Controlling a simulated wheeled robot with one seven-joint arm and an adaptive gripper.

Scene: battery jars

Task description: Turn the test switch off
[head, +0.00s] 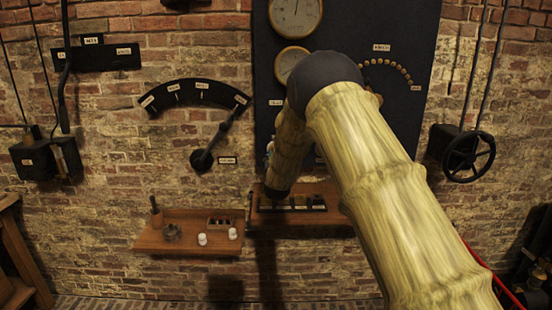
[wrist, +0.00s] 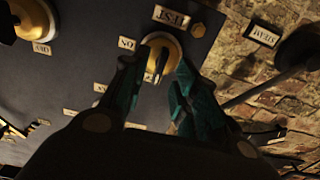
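The test switch (wrist: 162,47) shows in the wrist view as a round brass knob with a dark lever, mounted on a dark panel. A TEST plate (wrist: 171,16), upside down in this view, is above it, and an ON plate (wrist: 127,43) is to its left. My gripper (wrist: 158,68) has its two teal fingers apart, one on each side of the lever's near end. I cannot tell whether either finger touches it. In the head view my arm hides the switch and the gripper's fingers.
Another brass switch (wrist: 30,20) is left in the wrist view. A STEAM plate (wrist: 262,36) and a dark rod lie to the right, by the brick wall. In the head view, a wooden shelf (head: 158,240) holds small items, and a handwheel (head: 468,157) is at the right.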

